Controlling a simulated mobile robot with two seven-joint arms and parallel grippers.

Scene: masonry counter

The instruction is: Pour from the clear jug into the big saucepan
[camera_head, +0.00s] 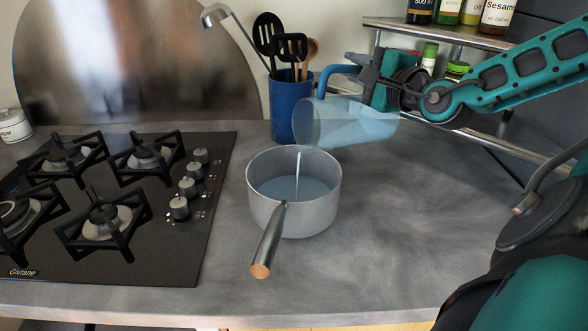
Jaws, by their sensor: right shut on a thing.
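The clear jug (345,124) is tilted far over to the left above the saucepan, its mouth over the pan's back right rim. My right gripper (366,76) is shut on the jug near its blue handle (336,72). A thin stream of liquid falls from the jug's mouth into the big saucepan (294,218). The saucepan stands upright on the counter, with pale blue liquid inside and its handle (268,245) pointing to the front. Some liquid still shows in the jug. My left gripper is not in view.
A black gas hob (142,262) lies left of the saucepan. A blue utensil pot (291,108) with ladle and spoons stands close behind the pan. A metal shelf (428,28) with bottles and jars is at the back right. Counter (400,225) right of the pan is clear.

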